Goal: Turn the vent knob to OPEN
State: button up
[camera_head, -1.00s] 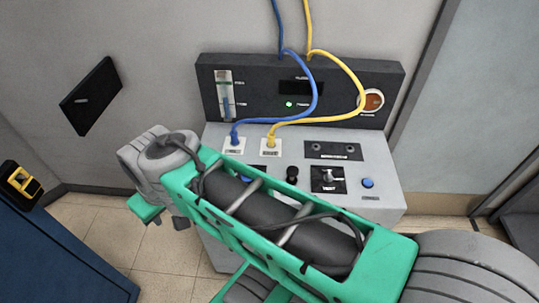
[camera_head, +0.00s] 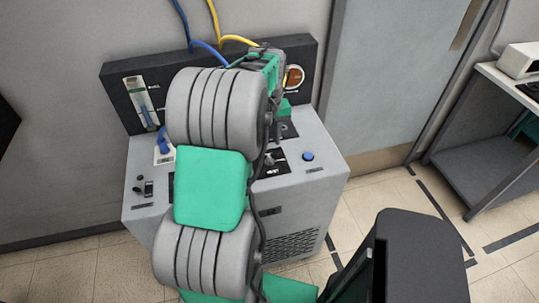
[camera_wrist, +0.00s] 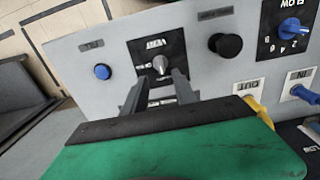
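The vent knob (camera_wrist: 160,65) is a small grey pointer knob on a black plate, seen upside down in the wrist view. Its lettering is too small to read surely, and I cannot tell which mark it points to. My gripper (camera_wrist: 161,76) is open, with its two grey fingers apart and their tips close to the knob, one on each side. I cannot tell whether they touch it. In the head view my arm partly covers the black vent plate (camera_head: 275,163) on the sloped panel.
A blue button (camera_wrist: 102,71) sits beside the vent plate, and a black knob (camera_wrist: 225,44) is on its other side. A blue dial (camera_wrist: 293,28), a yellow plug (camera_wrist: 258,108) and a blue plug (camera_wrist: 303,95) are farther right. A workbench (camera_head: 490,110) stands at the right.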

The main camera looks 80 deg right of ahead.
aim_at(269, 157)
notch_tip(269, 157, down, 7)
jog(key=shift+f+p, duration=0.2)
jog(key=shift+p, duration=0.35)
jog(key=shift+c, duration=0.4)
grip_shut()
